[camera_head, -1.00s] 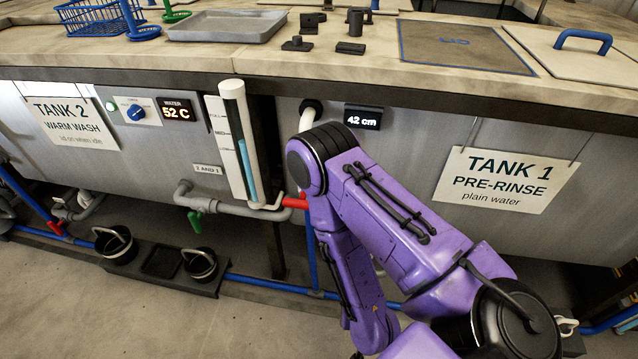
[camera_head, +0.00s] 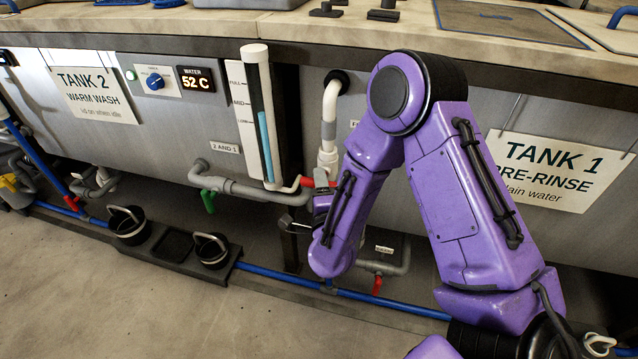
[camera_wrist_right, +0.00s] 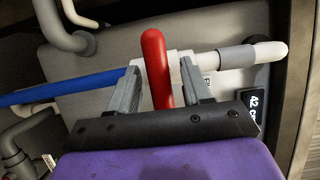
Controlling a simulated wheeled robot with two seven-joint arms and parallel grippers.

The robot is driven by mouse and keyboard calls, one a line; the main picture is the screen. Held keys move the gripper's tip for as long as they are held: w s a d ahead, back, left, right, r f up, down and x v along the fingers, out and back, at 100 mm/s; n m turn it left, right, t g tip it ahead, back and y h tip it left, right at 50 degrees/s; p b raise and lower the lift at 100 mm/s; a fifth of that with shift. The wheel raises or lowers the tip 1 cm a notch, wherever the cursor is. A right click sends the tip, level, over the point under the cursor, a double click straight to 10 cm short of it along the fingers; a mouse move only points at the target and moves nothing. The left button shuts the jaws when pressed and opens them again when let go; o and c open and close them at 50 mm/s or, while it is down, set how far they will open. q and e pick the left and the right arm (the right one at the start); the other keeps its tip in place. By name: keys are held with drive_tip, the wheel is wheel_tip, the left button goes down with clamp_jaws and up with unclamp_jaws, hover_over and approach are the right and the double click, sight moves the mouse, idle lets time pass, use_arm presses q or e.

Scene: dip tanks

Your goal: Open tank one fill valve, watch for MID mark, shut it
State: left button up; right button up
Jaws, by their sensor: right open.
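The red valve handle (camera_head: 307,182) sits on the white fill pipe (camera_head: 329,105) of tank 1. In the right wrist view the red handle (camera_wrist_right: 155,60) stands crosswise to the white pipe (camera_wrist_right: 222,60). My right gripper (camera_wrist_right: 160,66) is open, a finger on either side of the handle; I cannot tell whether they touch it. In the head view this gripper (camera_head: 300,212) is partly hidden by my arm. The sight tube (camera_head: 262,145) has FULL, MID and LOW marks; its blue column ends slightly below MID. My left gripper is out of view.
The TANK 1 sign (camera_head: 548,170) hangs right of my arm. Another red handle (camera_head: 377,285) is on low pipework, and a green handle (camera_head: 208,201) is to the left. Black buckets (camera_head: 128,226) stand on a floor tray.

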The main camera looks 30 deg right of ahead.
drive_tip(key=shift+w+d, duration=0.15)
drive_tip(key=shift+w, duration=0.1)
clamp_jaws()
